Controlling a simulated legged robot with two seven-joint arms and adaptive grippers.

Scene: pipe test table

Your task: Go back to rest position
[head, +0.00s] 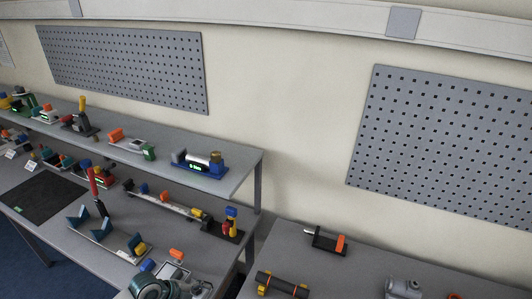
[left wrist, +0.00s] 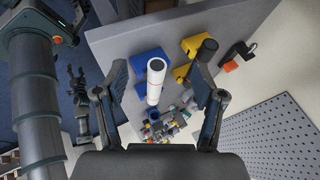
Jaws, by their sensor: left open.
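My left gripper (left wrist: 160,78) is open in the left wrist view, its two dark fingers spread wide with nothing gripped between them. Beyond the fingers, a white pipe (left wrist: 155,82) lies in blue supports (left wrist: 148,58) on a grey table. It appears between the fingers in the picture, but apart from them. A dark pipe (left wrist: 205,50) on yellow supports (left wrist: 194,43) is beside the right finger. A small dark claw-like shape (left wrist: 77,82) is at the left; I cannot tell whether it is my right gripper. The head view shows neither gripper.
In the head view, a shelf (head: 120,152) and left table (head: 95,228) hold several fixtures. The right table (head: 330,268) carries a dark pipe (head: 283,284) and a black-and-orange part (head: 325,240). Pegboards (head: 445,145) hang on the wall behind.

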